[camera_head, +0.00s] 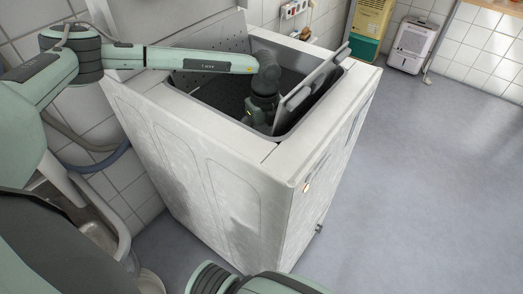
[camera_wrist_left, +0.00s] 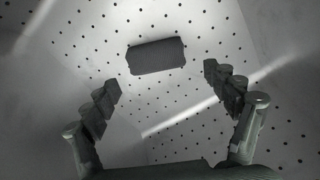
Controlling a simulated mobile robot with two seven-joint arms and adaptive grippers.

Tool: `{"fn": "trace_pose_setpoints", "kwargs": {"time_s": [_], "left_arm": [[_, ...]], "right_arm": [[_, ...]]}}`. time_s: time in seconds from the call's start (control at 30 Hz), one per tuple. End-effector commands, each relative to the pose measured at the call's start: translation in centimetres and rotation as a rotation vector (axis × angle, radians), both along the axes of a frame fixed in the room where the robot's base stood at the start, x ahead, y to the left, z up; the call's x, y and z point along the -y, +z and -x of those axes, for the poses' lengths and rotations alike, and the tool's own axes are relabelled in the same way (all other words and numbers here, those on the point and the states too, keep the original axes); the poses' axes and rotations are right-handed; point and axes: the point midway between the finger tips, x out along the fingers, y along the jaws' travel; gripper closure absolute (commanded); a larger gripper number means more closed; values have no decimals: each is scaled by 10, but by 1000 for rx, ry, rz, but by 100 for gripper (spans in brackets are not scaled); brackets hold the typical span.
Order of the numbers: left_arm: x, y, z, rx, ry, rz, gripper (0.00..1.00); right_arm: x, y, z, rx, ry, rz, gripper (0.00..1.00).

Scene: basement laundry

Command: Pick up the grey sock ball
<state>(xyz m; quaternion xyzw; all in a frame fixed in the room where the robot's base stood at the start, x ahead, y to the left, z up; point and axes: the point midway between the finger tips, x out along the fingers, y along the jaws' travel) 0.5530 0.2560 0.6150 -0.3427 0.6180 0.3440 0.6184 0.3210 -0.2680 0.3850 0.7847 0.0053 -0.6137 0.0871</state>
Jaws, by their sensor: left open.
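The grey sock ball (camera_wrist_left: 157,56) looks like a dark, oblong rolled bundle with rounded edges. It lies in the perforated drum (camera_wrist_left: 85,50) of the top-loading washing machine (camera_head: 215,165). My left gripper (camera_head: 262,118) reaches down through the machine's open top. In the left wrist view its two fingers (camera_wrist_left: 162,82) are spread wide with nothing between them. The bundle shows beyond the fingertips, roughly centred between them and apart from both. In the head view the bundle cannot be seen, hidden by the machine and my arm. My right gripper is not in view.
The drum's split lid flaps stand open, one right of my gripper (camera_head: 318,75). A sink (camera_head: 95,225) is at the lower left, and a white dehumidifier (camera_head: 411,46) stands far right. The floor on the right is clear.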

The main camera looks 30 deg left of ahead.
Motion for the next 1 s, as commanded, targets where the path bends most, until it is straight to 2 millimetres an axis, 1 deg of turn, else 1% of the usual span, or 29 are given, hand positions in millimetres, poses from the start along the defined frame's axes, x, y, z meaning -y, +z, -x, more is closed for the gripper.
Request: {"fn": "trace_pose_setpoints", "kwargs": {"time_s": [0.13, 0.2, 0.3, 0.5, 0.53, 0.93, 0.97, 1.0], "left_arm": [[-2, -24, 4, -4, 0, 0, 14], [-2, -32, 3, -2, 1, 1, 14], [-2, -38, 3, -1, 0, 2, 14], [-2, -38, 3, 0, 0, 2, 14], [-2, -38, 3, 0, 0, 2, 15], [-2, -38, 3, 0, 0, 2, 65], [-2, -38, 3, 0, 0, 2, 67], [-2, -38, 2, 0, 0, 2, 67]], "right_arm": [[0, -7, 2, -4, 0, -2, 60], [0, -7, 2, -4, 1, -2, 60], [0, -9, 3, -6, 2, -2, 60], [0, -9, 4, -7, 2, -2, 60], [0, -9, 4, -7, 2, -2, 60], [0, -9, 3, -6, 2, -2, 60], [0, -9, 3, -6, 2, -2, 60], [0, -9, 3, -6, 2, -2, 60]]}}
